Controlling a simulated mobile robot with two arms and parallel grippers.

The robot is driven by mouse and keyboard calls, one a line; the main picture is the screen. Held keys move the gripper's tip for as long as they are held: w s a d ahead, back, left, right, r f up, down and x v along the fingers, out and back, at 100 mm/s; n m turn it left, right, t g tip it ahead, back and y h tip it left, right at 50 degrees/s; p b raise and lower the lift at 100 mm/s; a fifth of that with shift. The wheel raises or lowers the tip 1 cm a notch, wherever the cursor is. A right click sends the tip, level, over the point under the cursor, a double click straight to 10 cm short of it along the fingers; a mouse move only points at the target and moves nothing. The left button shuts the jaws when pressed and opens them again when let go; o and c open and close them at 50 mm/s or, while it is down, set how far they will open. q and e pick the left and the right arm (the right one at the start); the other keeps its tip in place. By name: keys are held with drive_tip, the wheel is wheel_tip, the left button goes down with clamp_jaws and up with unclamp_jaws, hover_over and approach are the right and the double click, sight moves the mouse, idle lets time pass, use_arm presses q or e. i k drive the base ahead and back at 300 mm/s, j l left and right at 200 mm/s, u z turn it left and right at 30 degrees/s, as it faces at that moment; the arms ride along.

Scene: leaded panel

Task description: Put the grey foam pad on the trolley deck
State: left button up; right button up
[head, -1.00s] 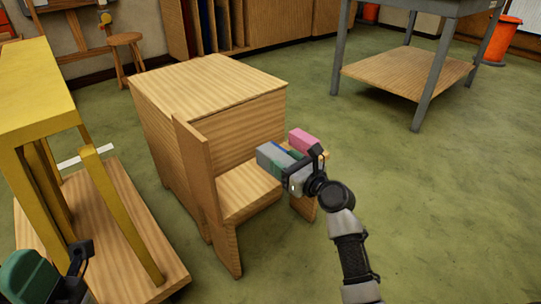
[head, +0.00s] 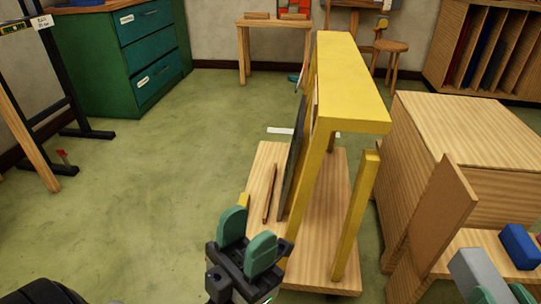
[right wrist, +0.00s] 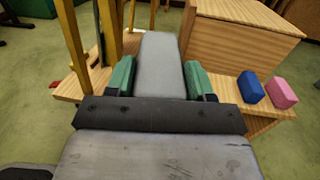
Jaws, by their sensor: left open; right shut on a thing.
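The grey foam pad (head: 467,268) is at the lower right of the head view; the right wrist view shows it (right wrist: 160,62) between the green fingers. My right gripper (right wrist: 160,80) is shut on it, beside the wooden step unit. The trolley deck (head: 264,165) is a low wooden board under a yellow frame, left of the step unit in the head view. A dark panel and a thin brown stick are on its left side. My left gripper (head: 248,241) is open and empty, over the deck's near left end in the picture.
A blue block (head: 519,246) and a pink block (right wrist: 281,92) sit on the low step of the wooden unit (head: 468,125). The yellow frame (head: 342,88) and its post stand up from the trolley. Green floor left of the trolley is clear.

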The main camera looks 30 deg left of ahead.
sight(269, 157)
drive_tip(key=j+z, duration=0.1)
drive_tip(key=j, duration=0.4)
drive_tip(key=k+j, duration=0.1)
drive_tip(key=j, duration=0.45)
drive_tip(key=k+j+z, duration=0.15)
drive_tip(key=j, duration=0.85)
drive_tip(key=k+j+z, duration=0.15)
drive_tip(key=j, duration=0.35)
drive_tip(key=i+j+z, duration=0.15)
drive_tip(key=j, duration=0.45)
drive_tip(key=i+j+z, duration=0.15)
drive_tip(key=j, duration=0.45)
drive_tip(key=i+j+z, duration=0.15)
drive_tip(key=j, duration=0.45)
drive_tip(key=j+z, duration=0.1)
drive_tip(key=j, duration=0.55)
drive_tip(key=i+j+z, duration=0.15)
drive_tip(key=i+j, duration=0.7)
